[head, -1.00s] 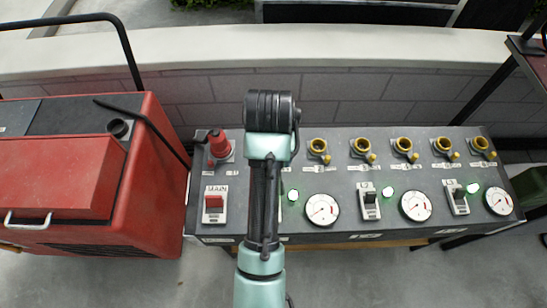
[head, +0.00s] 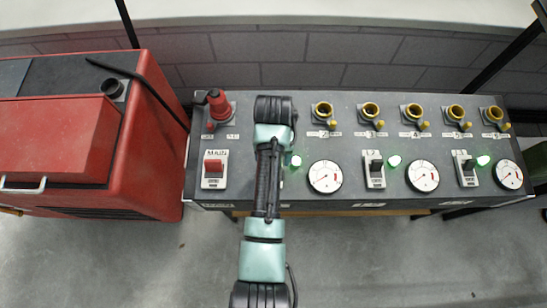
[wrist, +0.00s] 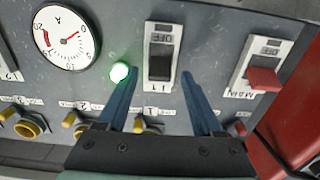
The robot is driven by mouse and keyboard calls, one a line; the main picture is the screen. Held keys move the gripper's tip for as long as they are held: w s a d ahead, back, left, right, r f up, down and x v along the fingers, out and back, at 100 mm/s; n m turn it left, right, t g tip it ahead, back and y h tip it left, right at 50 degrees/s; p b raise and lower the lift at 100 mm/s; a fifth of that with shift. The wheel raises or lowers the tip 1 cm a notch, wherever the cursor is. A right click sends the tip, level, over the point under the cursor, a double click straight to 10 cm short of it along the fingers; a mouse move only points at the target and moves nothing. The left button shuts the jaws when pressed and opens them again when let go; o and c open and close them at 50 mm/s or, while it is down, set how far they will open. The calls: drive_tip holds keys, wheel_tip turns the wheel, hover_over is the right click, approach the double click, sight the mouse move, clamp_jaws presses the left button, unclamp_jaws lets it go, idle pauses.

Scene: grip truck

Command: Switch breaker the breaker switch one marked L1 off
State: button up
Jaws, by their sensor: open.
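The L1 breaker switch (wrist: 160,64) is a black rocker in a light plate, with OFF lettered at one end and L1 at the other. It appears upside down in the wrist view. My gripper (wrist: 160,74) is open, with its two blue fingers on either side of the switch and nothing between them. I cannot tell whether the fingertips touch the panel. A lit green lamp (wrist: 120,72) sits left of the switch, close to the left finger. In the head view my arm hides the L1 switch and the gripper; the same lamp (head: 295,161) shows beside the arm.
The red MAIN switch (wrist: 263,79) is right of L1 in the wrist view. A round gauge (wrist: 67,38) is at the left. The head view shows other breakers (head: 375,169), yellow sockets (head: 370,111) and a red machine (head: 85,130) left of the panel.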

drive_tip(key=shift+f, duration=0.4)
drive_tip(key=shift+c, duration=0.3)
clamp_jaws()
